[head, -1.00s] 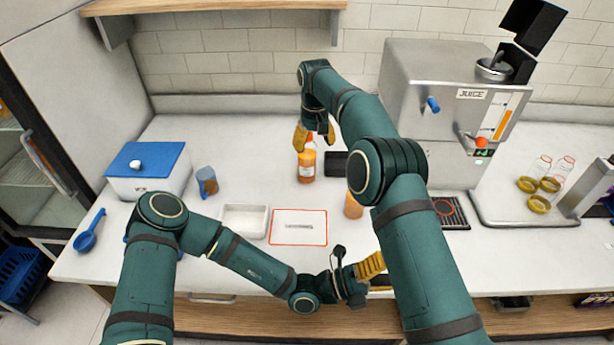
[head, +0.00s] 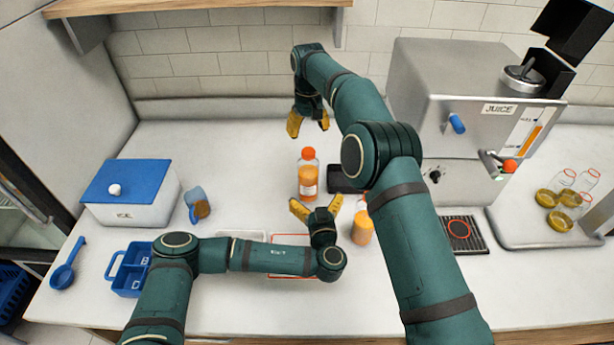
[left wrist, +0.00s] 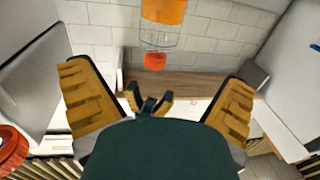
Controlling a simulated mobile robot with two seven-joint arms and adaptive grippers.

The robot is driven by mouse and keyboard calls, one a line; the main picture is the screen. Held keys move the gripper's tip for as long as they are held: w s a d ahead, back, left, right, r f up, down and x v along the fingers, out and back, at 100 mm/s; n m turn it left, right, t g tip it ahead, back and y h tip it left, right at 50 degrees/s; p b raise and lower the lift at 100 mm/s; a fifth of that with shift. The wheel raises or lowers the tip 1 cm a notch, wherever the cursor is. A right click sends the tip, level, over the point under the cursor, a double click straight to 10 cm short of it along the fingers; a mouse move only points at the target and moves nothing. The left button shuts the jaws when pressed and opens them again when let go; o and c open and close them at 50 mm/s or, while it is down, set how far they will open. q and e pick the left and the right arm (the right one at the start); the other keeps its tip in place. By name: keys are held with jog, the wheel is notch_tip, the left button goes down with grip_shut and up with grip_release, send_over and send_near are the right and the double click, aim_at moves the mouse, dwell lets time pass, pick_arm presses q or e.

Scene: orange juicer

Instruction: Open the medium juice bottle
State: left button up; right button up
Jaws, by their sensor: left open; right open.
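An orange-capped juice bottle (head: 308,178) stands upright on the counter, cap on. It shows upside down in the left wrist view (left wrist: 162,28), with its cap toward the picture's bottom. My right gripper (head: 308,125) is open and empty above the cap, fingers down; it also shows in the left wrist view (left wrist: 148,100). My left gripper (head: 317,207) is open and empty, its fingers pointing at the bottle from the front, apart from it. A second juice bottle (head: 361,228) stands to the right, partly hidden by my right arm. I cannot tell which is the medium one.
A juicer (head: 465,130) stands at the right, beside a tray (head: 535,232) with small bottles. A dark pad (head: 343,180) lies behind my right arm. An ice box (head: 132,195), a cup (head: 198,203), a blue caddy (head: 130,272) and a scoop (head: 66,270) are at the left.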

aim_at(308, 166)
pick_arm(q)
jog(key=w, duration=0.4)
jog(key=w+a, duration=0.1)
jog(key=w, duration=0.3)
jog(key=w+a, duration=0.1)
jog(key=w, duration=0.3)
jog(key=shift+w+r, duration=0.1)
jog(key=shift+w, duration=0.3)
pick_arm(e)
jog(key=shift+s, duration=0.1)
